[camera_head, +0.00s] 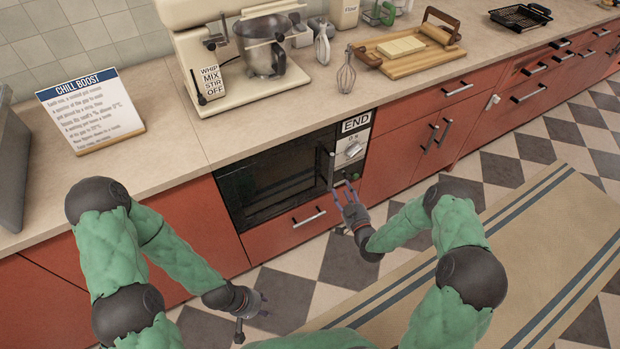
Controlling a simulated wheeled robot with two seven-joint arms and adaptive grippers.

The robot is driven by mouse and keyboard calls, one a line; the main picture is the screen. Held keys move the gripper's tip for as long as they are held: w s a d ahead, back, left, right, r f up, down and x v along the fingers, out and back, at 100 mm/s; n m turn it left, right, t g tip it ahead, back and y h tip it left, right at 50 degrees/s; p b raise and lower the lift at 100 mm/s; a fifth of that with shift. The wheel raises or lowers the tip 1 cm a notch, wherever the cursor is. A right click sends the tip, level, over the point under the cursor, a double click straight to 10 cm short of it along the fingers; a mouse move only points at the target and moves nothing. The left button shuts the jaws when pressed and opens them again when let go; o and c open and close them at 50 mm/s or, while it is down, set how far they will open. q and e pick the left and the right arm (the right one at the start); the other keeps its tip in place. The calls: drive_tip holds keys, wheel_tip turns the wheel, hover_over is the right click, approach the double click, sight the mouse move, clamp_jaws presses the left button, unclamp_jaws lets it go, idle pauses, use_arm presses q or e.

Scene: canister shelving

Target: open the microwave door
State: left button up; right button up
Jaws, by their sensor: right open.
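The microwave (275,180) is built into the red cabinets under the counter, and its dark glass door looks shut. Its upright bar handle (332,167) is at the door's right edge, beside a light control panel (351,148) with a knob and an END label. My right gripper (343,188) is open, with its fingers pointing up near the handle's lower end. I cannot tell whether it touches the handle; nothing shows between its fingers. My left gripper (256,310) is low over the floor, left of the right one and away from the door; its finger opening is unclear.
A red drawer (290,226) with a bar handle is below the microwave. The counter above holds a stand mixer (225,60), a CHILL BOOST sign (90,108), a whisk (346,72) and a wooden board (405,55). A striped rug (510,255) lies on the checkered floor.

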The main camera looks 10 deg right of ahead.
sight(332, 169)
drive_tip(key=shift+w+a+r+b, duration=0.1)
drive_tip(key=shift+w+a+b, duration=0.35)
drive_tip(key=shift+w, duration=1.35)
drive_tip(key=shift+w+a+r+b, duration=0.2)
drive_tip(key=shift+w+b, duration=0.5)
drive_tip(key=shift+w, duration=1.05)
drive_tip(key=shift+w+a+r+b, duration=0.1)
drive_tip(key=shift+w+a+b, duration=0.35)
drive_tip(key=shift+w, duration=1.35)
drive_tip(key=shift+d, duration=0.1)
clamp_jaws()
